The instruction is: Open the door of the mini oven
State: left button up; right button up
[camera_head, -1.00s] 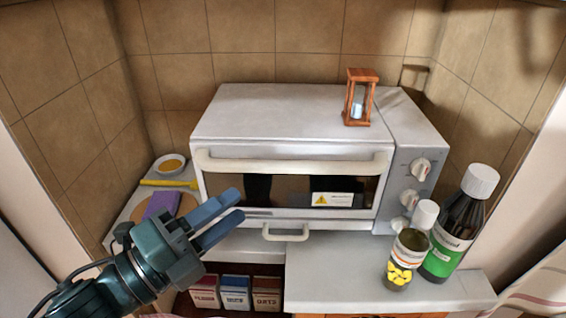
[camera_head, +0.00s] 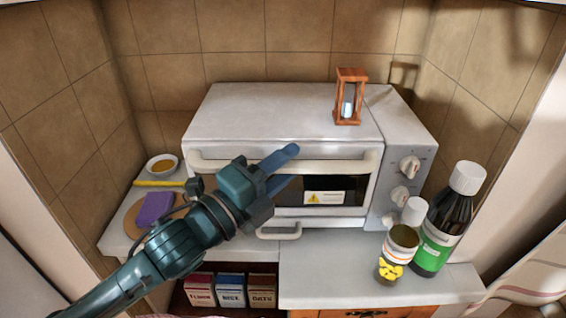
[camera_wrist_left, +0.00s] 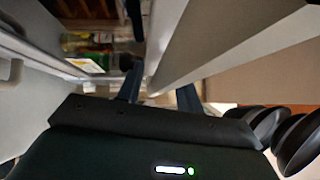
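The white mini oven (camera_head: 285,115) stands on the counter, and its front door (camera_head: 345,190) with dark glass looks shut. A pale bar handle (camera_head: 220,164) runs along the top of the door. My left gripper (camera_head: 284,168) is at the middle of this handle, one finger above it and one below in the head view. In the left wrist view the fingers (camera_wrist_left: 158,88) are spread apart with a pale bar (camera_wrist_left: 205,55) passing between them. Contact with the bar cannot be told. My arm hides part of the door. My right gripper is not in view.
A wooden hourglass (camera_head: 349,97) stands on top of the oven. A dark bottle (camera_head: 450,225) and a jar (camera_head: 396,258) stand at the front right. A purple sponge (camera_head: 155,208) and a small bowl (camera_head: 163,165) are at left. Boxes (camera_head: 231,290) sit on the shelf below.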

pick_arm(q)
jog(key=shift+c, duration=0.6)
grip_shut()
